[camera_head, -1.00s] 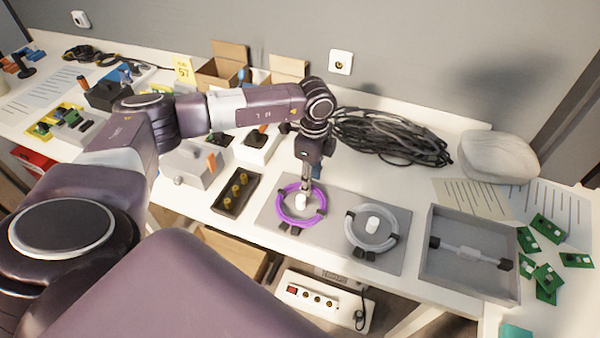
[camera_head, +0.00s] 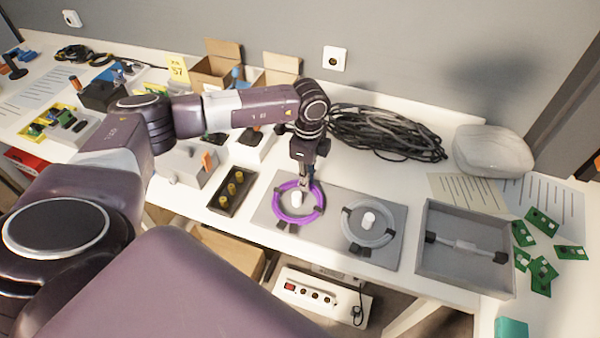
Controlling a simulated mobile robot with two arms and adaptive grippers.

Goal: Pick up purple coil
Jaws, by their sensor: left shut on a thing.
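The purple coil (camera_head: 279,213) is a ring lying around a white peg (camera_head: 297,199) on a flat grey plate (camera_head: 338,206). My left gripper (camera_head: 305,185) points down from above at the coil's far right rim. It is shut on the rim, and its fingertips are small and partly hidden. The coil still looks level with the plate. A grey coil (camera_head: 347,232) lies around its own white peg on the right side of the same plate. My right gripper is not in view.
A black tray with yellow parts (camera_head: 232,190) is left of the plate. A grey bin (camera_head: 465,276) holding a light bar is on the right, near green circuit boards (camera_head: 543,270). Black cables (camera_head: 385,135) lie behind. The wall closes off the back.

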